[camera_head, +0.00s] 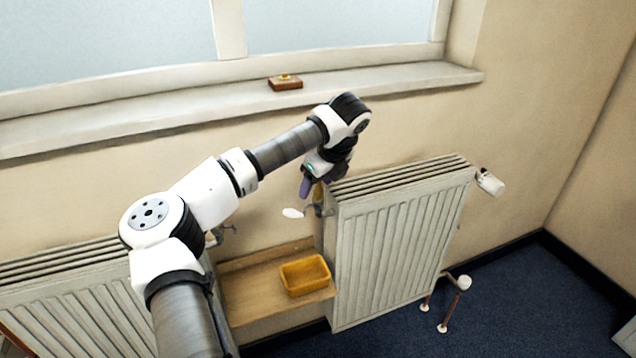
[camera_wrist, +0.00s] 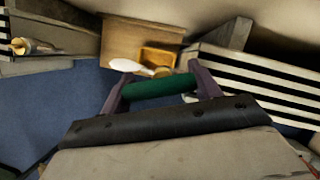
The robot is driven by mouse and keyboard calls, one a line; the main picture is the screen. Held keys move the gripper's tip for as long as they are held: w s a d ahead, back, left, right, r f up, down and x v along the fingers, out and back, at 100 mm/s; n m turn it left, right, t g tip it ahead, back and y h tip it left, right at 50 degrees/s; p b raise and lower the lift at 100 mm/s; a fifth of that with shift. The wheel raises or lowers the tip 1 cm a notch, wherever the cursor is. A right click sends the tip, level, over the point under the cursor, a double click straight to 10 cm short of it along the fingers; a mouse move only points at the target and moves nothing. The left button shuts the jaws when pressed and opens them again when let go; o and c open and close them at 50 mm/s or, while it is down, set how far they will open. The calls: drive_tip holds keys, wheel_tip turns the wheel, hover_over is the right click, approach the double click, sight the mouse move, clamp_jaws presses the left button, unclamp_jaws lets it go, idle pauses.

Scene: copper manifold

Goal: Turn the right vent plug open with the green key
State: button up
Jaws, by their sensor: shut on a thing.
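The green key (camera_wrist: 160,88) is held crosswise between the two purple fingers of my gripper (camera_wrist: 157,86) in the wrist view. In the head view my gripper (camera_head: 312,188) points down at the upper left end of the right radiator (camera_head: 395,245). A small yellowish part (camera_head: 318,193) shows just below the fingers there; I cannot tell if it is the right vent plug or part of the key. The key's working end is hidden, so I cannot tell whether it sits on the plug. A white oval piece (camera_head: 293,213) hangs just left of the fingers.
A yellow bin (camera_head: 305,275) stands on a wooden shelf (camera_head: 245,290) between the radiators. The left radiator (camera_head: 75,300) is partly behind my arm; a brass fitting (camera_wrist: 18,46) shows at its end. A wooden block (camera_head: 285,83) lies on the windowsill. A valve (camera_head: 490,182) sticks out at right.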

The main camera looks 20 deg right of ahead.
drive_tip(key=shift+f+n+g+y+b, duration=0.15)
drive_tip(key=shift+n+g+y+b, duration=0.2)
drive_tip(key=shift+n, duration=0.65)
